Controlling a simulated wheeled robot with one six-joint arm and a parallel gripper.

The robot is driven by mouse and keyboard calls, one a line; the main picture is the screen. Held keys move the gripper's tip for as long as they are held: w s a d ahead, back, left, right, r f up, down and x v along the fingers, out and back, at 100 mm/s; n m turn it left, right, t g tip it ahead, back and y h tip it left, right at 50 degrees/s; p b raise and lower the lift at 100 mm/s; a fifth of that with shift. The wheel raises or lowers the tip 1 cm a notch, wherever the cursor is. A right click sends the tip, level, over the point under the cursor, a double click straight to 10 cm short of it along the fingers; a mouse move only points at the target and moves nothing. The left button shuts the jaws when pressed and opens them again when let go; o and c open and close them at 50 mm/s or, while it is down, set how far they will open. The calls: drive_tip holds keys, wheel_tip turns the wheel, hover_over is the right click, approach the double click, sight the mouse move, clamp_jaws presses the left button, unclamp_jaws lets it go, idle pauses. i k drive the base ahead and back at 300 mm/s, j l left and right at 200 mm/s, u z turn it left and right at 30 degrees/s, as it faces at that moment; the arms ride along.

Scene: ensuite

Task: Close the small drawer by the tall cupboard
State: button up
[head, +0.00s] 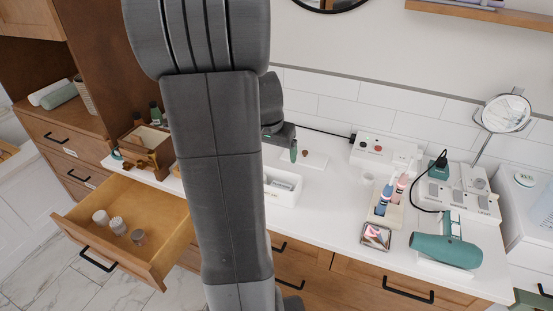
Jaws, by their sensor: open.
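The small wooden drawer (152,268) stands pulled open at the lower left in the head view, below the white counter. It has a black bar handle (98,260) on its front and holds three small jars (117,225). The tall wooden cupboard (98,45) rises at the left, just beyond the drawer. My gripper (283,134) shows only in part behind my arm, over the counter and well to the right of the drawer. It is open and touches nothing of the drawer. My arm hides the middle of the view.
The white counter (330,215) carries a wooden organizer (146,150), a white tray (283,186), a holder with brushes (386,208), a teal hair dryer (447,250) and a round mirror (506,113). Marble floor (50,275) lies clear around the drawer's front.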

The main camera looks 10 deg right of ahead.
sight(165, 218)
drive_tip(key=j+u, duration=0.4)
drive_tip(key=i+j+u, duration=0.1)
drive_tip(key=u, duration=0.35)
drive_tip(key=i+j+u, duration=0.1)
drive_tip(key=j+u, duration=0.3)
